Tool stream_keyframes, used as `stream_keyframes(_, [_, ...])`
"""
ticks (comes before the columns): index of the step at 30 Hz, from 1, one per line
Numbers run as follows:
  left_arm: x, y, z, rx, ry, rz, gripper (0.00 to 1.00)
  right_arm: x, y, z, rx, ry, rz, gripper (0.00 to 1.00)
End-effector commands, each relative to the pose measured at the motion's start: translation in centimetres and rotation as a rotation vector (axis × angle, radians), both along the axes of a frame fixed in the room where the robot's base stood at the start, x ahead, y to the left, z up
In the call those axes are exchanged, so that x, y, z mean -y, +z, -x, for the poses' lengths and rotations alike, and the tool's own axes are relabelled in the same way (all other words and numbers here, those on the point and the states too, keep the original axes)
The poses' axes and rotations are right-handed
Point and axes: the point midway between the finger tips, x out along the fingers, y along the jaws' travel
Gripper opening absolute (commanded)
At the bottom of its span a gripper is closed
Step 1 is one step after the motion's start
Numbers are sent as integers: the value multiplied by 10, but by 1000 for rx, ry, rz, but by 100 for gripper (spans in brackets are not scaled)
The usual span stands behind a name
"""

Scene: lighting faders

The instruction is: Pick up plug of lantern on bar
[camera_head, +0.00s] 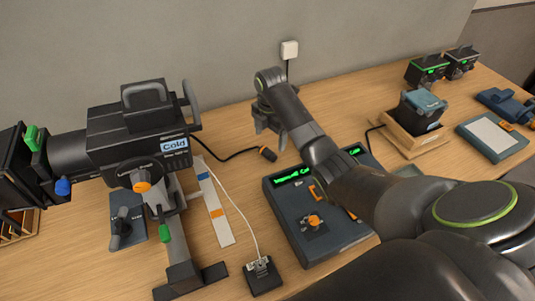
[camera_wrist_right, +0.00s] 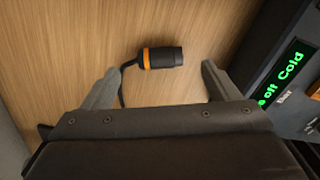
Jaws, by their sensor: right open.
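The lantern (camera_head: 140,135) is a black stage light on a stand at the left of the head view, labelled "Cold". A black cable runs from it to a black plug (camera_head: 267,154) lying on the table. In the right wrist view the plug (camera_wrist_right: 163,58) has an orange ring and lies crosswise, ahead of and between the open fingers. My right gripper (camera_head: 266,137) is above the table just beyond the plug; its fingers (camera_wrist_right: 158,85) are apart with nothing between them touching. My left gripper is not in view.
A dark control box (camera_head: 288,222) with green displays stands close to the right of the plug, under my right arm. A small socket block (camera_head: 262,276) with a white cable sits in front. A white strip (camera_head: 214,205) lies beside the lantern stand.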

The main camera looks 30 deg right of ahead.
Motion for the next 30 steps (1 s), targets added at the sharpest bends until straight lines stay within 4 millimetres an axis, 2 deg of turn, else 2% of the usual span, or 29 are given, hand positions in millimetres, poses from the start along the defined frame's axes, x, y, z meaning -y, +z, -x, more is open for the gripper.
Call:
stream_keyframes(7, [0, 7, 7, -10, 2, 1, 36, -2, -17, 2, -4, -1, 0, 82])
stream_keyframes(11, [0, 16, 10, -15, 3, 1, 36, -9, -36, 3, -5, 0, -2, 82])
stream_keyframes(16, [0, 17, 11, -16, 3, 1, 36, -8, -57, 3, -3, 0, 1, 82])
stream_keyframes(25, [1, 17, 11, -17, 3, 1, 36, -8, -62, 3, 0, 0, 1, 82])
stream_keyframes(30, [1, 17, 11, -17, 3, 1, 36, -8, -62, 3, 0, 0, 1, 61])
